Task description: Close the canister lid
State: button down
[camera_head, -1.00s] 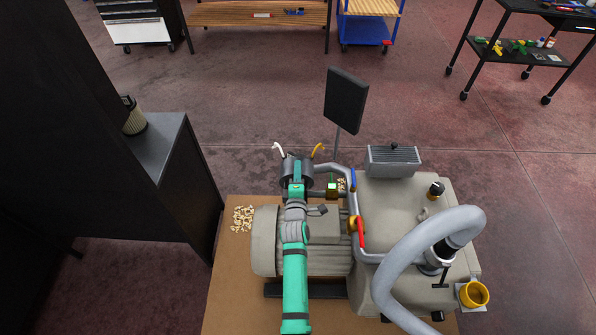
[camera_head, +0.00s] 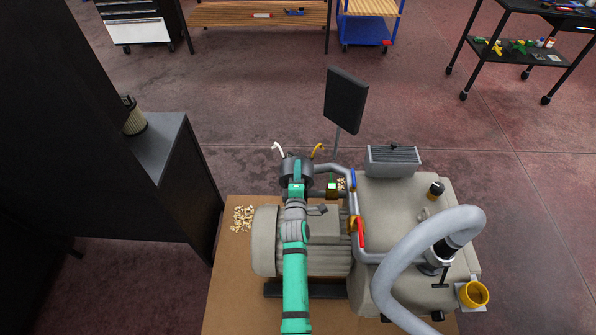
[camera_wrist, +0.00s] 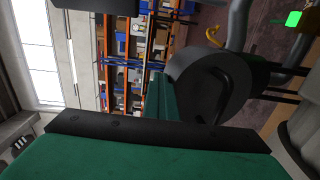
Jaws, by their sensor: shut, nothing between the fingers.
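The dark round canister (camera_head: 284,173) stands at the far side of the machine. A white hooked clip (camera_head: 279,147) and a yellow hooked clip (camera_head: 317,151) stick up beside it. My green gripper (camera_head: 297,165) reaches over the canister, shut and empty, and covers part of it. In the wrist view a large dark round part, apparently the canister or its lid (camera_wrist: 222,88), is close beside my gripper (camera_wrist: 158,98). Whether they touch, and whether the lid sits fully down, I cannot tell. The yellow clip also shows in the wrist view (camera_wrist: 214,36).
The beige machine (camera_head: 400,215) carries a thick grey hose (camera_head: 400,260) and a red-handled valve (camera_head: 361,232) right of my arm. A dark screen (camera_head: 346,100) stands behind. A cabinet (camera_head: 165,145) with a pleated filter (camera_head: 134,122) is at left.

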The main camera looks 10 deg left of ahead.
jog(key=shift+s+f, duration=0.2)
jog(key=shift+f, duration=0.35)
jog(key=shift+s+f, duration=0.15)
jog(key=shift+f, duration=0.35)
jog(key=r+v, duration=0.2)
jog(key=v, duration=0.8)
jog(key=s+d+f+t+y, duration=0.15)
jog(key=s+f+t, duration=0.25)
jog(key=s+f, duration=0.6)
jog(key=d+f+x, duration=0.1)
jog(key=x, duration=1.3)
jog(key=shift+w, duration=0.25)
jog(key=shift+h, duration=0.25)
